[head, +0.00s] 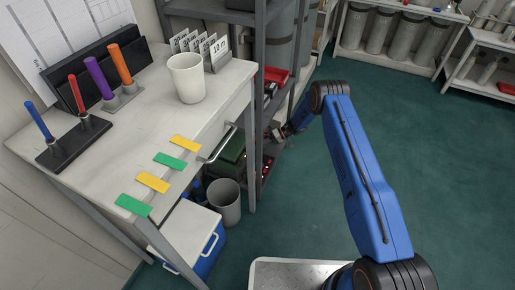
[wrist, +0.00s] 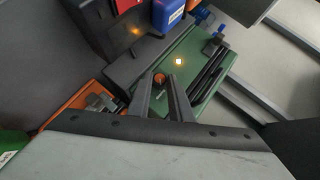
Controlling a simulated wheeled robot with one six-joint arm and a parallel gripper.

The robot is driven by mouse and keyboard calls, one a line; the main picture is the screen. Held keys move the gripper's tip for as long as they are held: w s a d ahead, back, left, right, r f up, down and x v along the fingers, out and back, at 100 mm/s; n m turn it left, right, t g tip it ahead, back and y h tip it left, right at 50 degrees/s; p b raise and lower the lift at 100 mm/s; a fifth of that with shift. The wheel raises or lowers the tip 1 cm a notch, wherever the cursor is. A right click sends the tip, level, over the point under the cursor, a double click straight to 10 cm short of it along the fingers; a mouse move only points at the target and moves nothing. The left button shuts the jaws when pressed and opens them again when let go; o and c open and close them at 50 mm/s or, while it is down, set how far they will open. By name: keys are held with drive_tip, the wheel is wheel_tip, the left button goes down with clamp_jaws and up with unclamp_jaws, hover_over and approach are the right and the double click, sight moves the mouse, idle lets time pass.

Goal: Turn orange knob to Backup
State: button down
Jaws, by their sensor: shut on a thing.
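The orange knob (wrist: 159,79) shows small and round in the wrist view, between the fingertips of my gripper (wrist: 161,77). The fingers are shut on it. Behind the fingers is a green panel or case (wrist: 205,62) with a lit yellowish lamp (wrist: 179,62) and dark bars. Any position labels, including Backup, are too small to read, and I cannot tell which way the knob points. In the head view my gripper (head: 284,131) reaches in at the lower shelf, its tips hidden by the rack. The green case there (head: 232,149) is partly covered.
A grey rack post (head: 258,110) stands close to my arm. A workbench (head: 110,150) with a white cup (head: 187,78) is at left. A bin (head: 225,202) and a blue cooler (head: 205,255) stand below. The green floor (head: 300,220) is clear.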

drive_tip(key=shift+w+r, duration=0.1)
drive_tip(key=shift+w, duration=0.05)
drive_tip(key=c, duration=1.6)
unclamp_jaws()
drive_tip(key=v, duration=1.7)
drive_tip(key=shift+d+r, duration=0.15)
